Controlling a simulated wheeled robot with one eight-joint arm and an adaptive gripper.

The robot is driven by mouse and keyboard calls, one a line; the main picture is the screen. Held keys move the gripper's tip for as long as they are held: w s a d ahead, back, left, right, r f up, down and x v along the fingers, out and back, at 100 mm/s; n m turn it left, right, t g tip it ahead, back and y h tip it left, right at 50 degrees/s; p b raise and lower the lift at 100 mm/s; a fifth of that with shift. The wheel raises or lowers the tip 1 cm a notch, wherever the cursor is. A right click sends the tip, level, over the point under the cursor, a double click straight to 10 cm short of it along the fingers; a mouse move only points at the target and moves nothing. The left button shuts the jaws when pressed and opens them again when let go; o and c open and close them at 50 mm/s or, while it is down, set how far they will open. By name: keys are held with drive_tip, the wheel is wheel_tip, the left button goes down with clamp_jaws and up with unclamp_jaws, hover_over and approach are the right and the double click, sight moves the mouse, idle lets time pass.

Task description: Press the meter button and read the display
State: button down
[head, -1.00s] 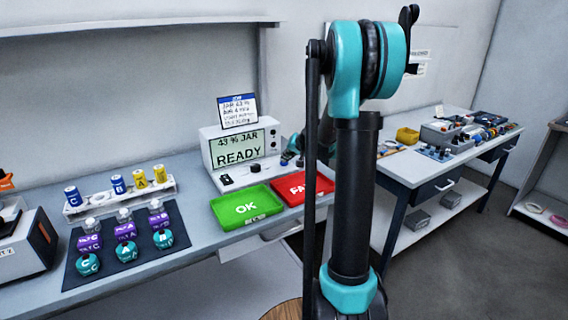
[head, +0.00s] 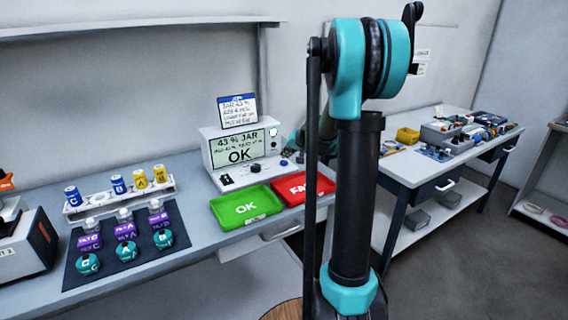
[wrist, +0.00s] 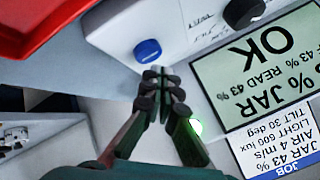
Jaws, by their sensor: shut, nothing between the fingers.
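The meter (head: 206,157) is a white box on the bench, and its display (head: 237,149) reads "43 % JAR" with a large "OK". In the wrist view the display (wrist: 262,75) also shows "READ 43 %" beside the OK. A blue button (wrist: 147,51) sits on the meter's white panel in the wrist view. My gripper (wrist: 161,73) is shut and empty, its fingertips just beside the button; I cannot tell whether they touch it. A small lamp (wrist: 196,126) glows white-green beside the fingers. My arm covers part of the head view near the meter.
A green OK tray (head: 226,219) and a red FAIL tray (head: 290,188) lie before the meter. A JOB card (head: 238,111) stands on top, listing JAR 43 %. Several jars stand on a dark mat (head: 80,268) at left. A second bench (head: 398,175) is at right.

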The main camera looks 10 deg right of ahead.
sight(285, 162)
drive_tip(key=shift+r, duration=2.55)
